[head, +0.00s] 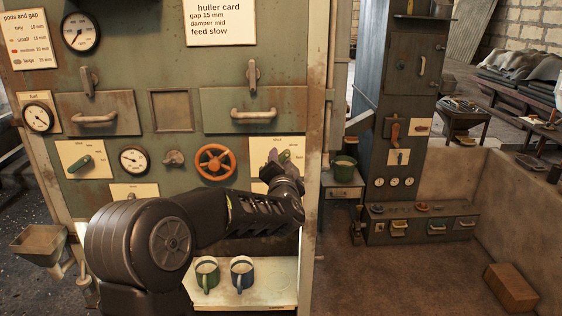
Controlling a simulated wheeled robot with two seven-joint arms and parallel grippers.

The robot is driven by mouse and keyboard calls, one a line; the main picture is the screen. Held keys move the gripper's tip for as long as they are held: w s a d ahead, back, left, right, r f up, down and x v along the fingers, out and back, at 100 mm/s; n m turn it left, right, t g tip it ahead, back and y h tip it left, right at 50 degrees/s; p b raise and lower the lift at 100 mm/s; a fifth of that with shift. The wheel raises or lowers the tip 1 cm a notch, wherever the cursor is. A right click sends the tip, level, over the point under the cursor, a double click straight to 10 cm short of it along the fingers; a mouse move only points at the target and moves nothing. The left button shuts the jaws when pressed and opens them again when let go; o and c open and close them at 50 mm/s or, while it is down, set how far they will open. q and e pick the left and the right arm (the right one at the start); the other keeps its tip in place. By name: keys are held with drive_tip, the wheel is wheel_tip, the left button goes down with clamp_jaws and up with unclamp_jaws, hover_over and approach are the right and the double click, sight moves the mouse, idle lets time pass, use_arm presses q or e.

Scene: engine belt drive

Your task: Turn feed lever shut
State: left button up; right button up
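A cream label plate (257,145) on the right of the green machine front carries a small green lever (285,156). Its tiny lettering is hard to read, but it seems to be the feed lever. My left gripper (273,160) is right in front of this plate, its tip beside or against the lever. It hides much of the plate, and I cannot tell whether its fingers are closed on the lever. A similar green lever (82,162) sits on another cream plate at the left. My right gripper is not in view.
An orange handwheel (215,162) and a round gauge (133,160) are left of my gripper. A drawer handle (253,114) is above it. Two mugs, one green (207,275) and one blue (242,273), stand on a shelf below my forearm.

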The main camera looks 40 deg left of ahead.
use_arm(q)
drive_tip(key=shift+c, duration=0.4)
clamp_jaws()
drive_tip(key=shift+n, duration=0.3)
drive_tip(key=n+b, duration=0.3)
drive_tip(key=shift+s+a+f+n, duration=0.1)
drive_tip(key=shift+n, duration=0.3)
drive_tip(key=shift+s+a+n+b, duration=0.1)
drive_tip(key=shift+n+b, duration=0.55)
drive_tip(key=shift+n, duration=0.5)
drive_tip(key=shift+s+a+n+b, duration=0.1)
drive_tip(key=shift+n+b, duration=0.5)
drive_tip(key=shift+n, duration=0.55)
drive_tip(key=shift+o, duration=0.4)
unclamp_jaws()
drive_tip(key=shift+r, duration=0.25)
